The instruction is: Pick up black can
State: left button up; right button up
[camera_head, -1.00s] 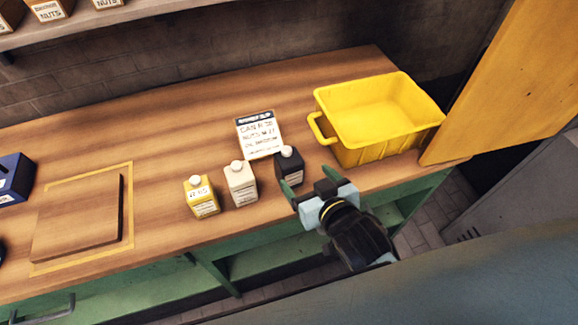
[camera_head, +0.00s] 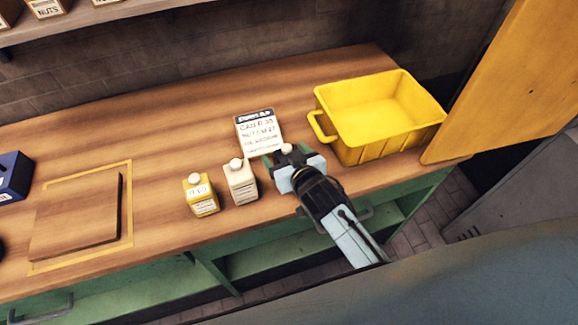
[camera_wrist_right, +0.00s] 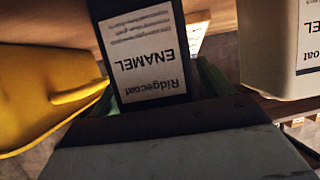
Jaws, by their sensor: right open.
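The black can (camera_wrist_right: 115,12) stands between the open fingers of my right gripper (camera_wrist_right: 160,88) in the right wrist view, its white label reading "Ridgecoat ENAMEL" upside down. In the head view my right gripper (camera_head: 289,155) covers most of the can; only its pale cap (camera_head: 287,148) shows. I cannot tell whether the fingers touch the can. My left gripper is not in view.
A cream can (camera_head: 241,183) and a yellow can (camera_head: 201,196) stand just left of the gripper. A yellow bin (camera_head: 375,150) is to the right, and a paper slip (camera_head: 259,130) lies behind. A wooden board (camera_head: 78,217) lies at the left of the bench.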

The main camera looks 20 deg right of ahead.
jog(key=c, duration=1.4)
jog(key=shift+o, duration=0.2)
jog(key=shift+r, duration=0.1)
jog(key=shift+r, duration=0.1)
